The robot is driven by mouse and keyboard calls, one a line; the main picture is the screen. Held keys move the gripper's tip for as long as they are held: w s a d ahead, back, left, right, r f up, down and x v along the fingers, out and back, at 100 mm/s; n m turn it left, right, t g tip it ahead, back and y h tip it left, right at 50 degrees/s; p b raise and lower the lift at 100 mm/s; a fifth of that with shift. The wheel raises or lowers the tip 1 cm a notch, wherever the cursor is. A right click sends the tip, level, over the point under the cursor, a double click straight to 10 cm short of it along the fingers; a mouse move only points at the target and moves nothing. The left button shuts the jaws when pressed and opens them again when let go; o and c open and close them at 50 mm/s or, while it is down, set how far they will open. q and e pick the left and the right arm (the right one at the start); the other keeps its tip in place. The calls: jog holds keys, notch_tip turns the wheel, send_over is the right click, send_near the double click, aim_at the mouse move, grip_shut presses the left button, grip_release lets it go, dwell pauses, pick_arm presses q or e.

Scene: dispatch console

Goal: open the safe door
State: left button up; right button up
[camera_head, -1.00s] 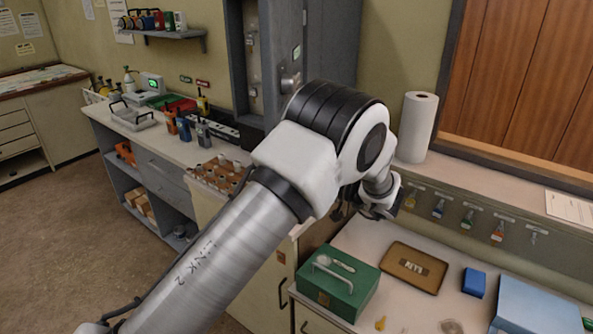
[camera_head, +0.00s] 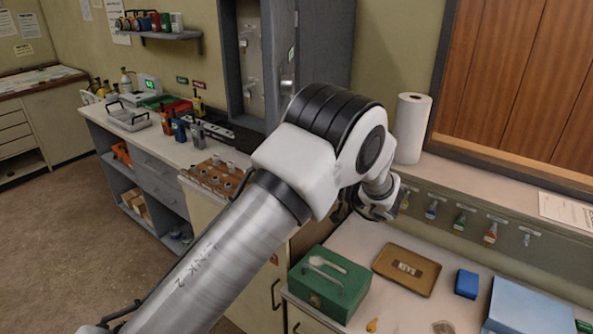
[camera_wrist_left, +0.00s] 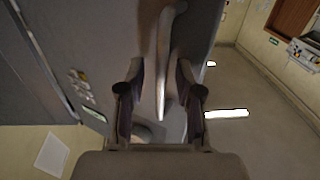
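A tall grey metal cabinet (camera_head: 262,60) stands against the back wall in the head view. I cannot tell whether it is the safe. My left arm crosses the head view, and its gripper (camera_head: 345,208) is mostly hidden behind the wrist. In the left wrist view, my left gripper (camera_wrist_left: 161,95) has its two dark fingers apart. A pale, narrow curved part (camera_wrist_left: 166,60), perhaps a handle or an edge, shows between them; contact cannot be told. A large grey panel (camera_wrist_left: 65,60) with small labels fills the left of that view. My right gripper is not in view.
A green cash box (camera_head: 330,285), a brown tray (camera_head: 385,262) and a blue block (camera_head: 467,284) sit on the right counter. A paper roll (camera_head: 411,128) stands on the ledge behind. The left counter (camera_head: 160,140) holds radios and trays. Open floor (camera_head: 70,220) lies at left.

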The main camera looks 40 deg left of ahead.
pick_arm(q)
jog(key=d, duration=1.2)
jog(key=shift+w, duration=0.3)
